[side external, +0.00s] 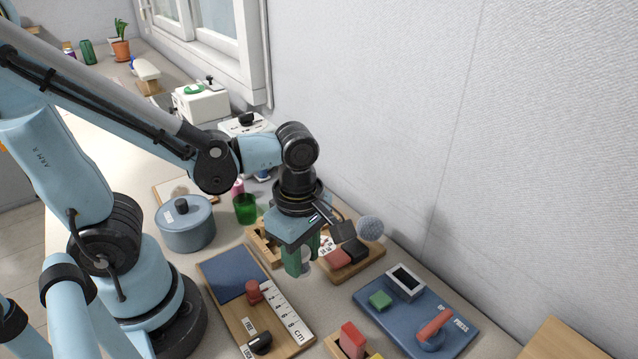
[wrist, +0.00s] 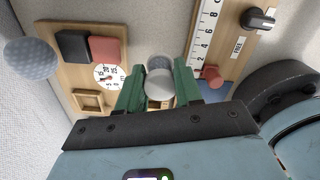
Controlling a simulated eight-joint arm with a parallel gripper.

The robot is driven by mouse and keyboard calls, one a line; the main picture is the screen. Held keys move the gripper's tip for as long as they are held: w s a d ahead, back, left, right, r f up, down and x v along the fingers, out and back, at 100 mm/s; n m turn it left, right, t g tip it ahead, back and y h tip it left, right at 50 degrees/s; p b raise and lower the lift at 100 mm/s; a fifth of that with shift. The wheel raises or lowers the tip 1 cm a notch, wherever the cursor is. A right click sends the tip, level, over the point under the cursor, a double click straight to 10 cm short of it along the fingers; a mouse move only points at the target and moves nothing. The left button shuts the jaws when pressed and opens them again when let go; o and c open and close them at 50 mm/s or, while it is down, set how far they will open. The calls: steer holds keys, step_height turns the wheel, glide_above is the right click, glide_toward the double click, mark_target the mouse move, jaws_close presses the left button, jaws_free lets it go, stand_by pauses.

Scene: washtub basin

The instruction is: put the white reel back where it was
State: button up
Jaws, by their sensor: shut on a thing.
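The white reel (wrist: 159,86) sits between the two green fingers of my gripper (wrist: 160,92) in the wrist view, with its round pale end showing. In the side view my gripper (side external: 300,262) points down and only a small pale part of the reel (side external: 306,256) shows beside the fingers. My gripper is shut on the reel and holds it over the gap between the ruler board and the dial board. Whether the reel's lower end touches anything is hidden.
The ruler board (side external: 237,317) has a red knob (side external: 254,292) and a black switch (side external: 260,342). The dial board (side external: 358,270) carries red and black blocks; a grey dimpled ball (side external: 370,228) is beside it. A blue board (side external: 400,322) lies right; a blue pot (side external: 187,228) stands left.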

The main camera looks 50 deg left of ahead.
mark_target(303, 271)
steer(key=shift+a+f, duration=0.1)
steer(key=shift+f, duration=2)
steer(key=shift+f, duration=0.1)
steer(key=o, duration=1.1)
